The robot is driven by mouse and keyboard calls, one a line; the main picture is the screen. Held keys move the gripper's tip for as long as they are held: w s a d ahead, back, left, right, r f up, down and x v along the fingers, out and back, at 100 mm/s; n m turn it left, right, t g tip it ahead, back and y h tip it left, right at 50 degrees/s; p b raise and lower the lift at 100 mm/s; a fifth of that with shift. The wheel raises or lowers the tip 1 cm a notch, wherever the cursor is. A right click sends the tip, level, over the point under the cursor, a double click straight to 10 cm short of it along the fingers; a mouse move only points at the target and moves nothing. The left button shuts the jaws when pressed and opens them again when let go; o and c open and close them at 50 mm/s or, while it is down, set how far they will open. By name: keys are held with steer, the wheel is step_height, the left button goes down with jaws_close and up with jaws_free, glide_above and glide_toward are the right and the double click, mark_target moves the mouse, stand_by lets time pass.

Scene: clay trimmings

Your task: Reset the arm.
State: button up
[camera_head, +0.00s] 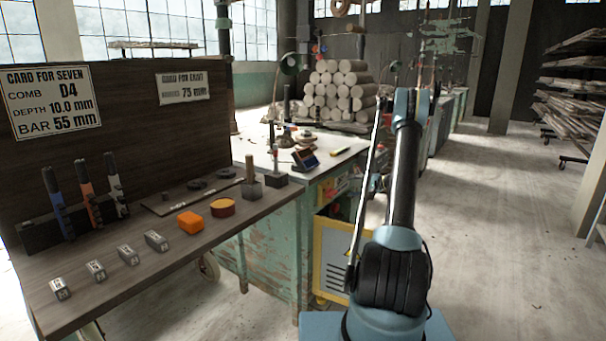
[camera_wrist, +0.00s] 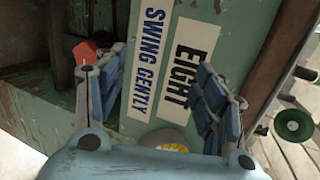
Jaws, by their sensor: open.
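My arm (camera_head: 390,240) rises on the right side of the head view, its blue and black links standing up clear of the bench. The end of it is not clear in that view. In the wrist view my gripper (camera_wrist: 160,65) shows two blue fingers spread apart, with nothing held between them. Beyond the fingers is a worn green panel with two labels, "EIGHT" (camera_wrist: 187,68) and "SWING GENTLY" (camera_wrist: 143,60).
A dark bench (camera_head: 150,270) on the left holds several small grey blocks, an orange block (camera_head: 190,222) and upright tools (camera_head: 87,195). A green cabinet (camera_head: 265,255) stands behind it. Stacked logs (camera_head: 338,90) lie farther back. Open floor (camera_head: 500,240) lies to the right.

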steer(key=s+a+r+n+g+h, duration=0.25)
steer(key=s+a+r, duration=0.35)
steer(key=s+r, duration=0.65)
steer(key=s+a+r+n+g+h, duration=0.1)
steer(key=s+a+r+h, duration=0.15)
steer(key=s, duration=0.55)
steer(key=s+a+r+h, duration=0.15)
steer(key=s+r, duration=0.25)
steer(key=s, duration=0.4)
steer(key=s+f+n+g+h, duration=0.1)
steer(key=s+f+n+h, duration=0.15)
steer(key=s, duration=1.65)
steer(key=s+d+f+h, duration=0.1)
steer(key=s+d+f, duration=0.1)
steer(key=s, duration=0.5)
steer(key=s+d+f+n+h, duration=0.1)
steer(key=s+d+f+h, duration=0.1)
steer(key=s+f, duration=0.3)
steer(key=s, duration=0.3)
steer(key=shift+s+f+h, duration=0.2)
steer(key=shift+f+h, duration=0.05)
steer(key=shift+h, duration=0.05)
steer(key=shift+w+f, duration=0.2)
steer(key=shift+w, duration=0.25)
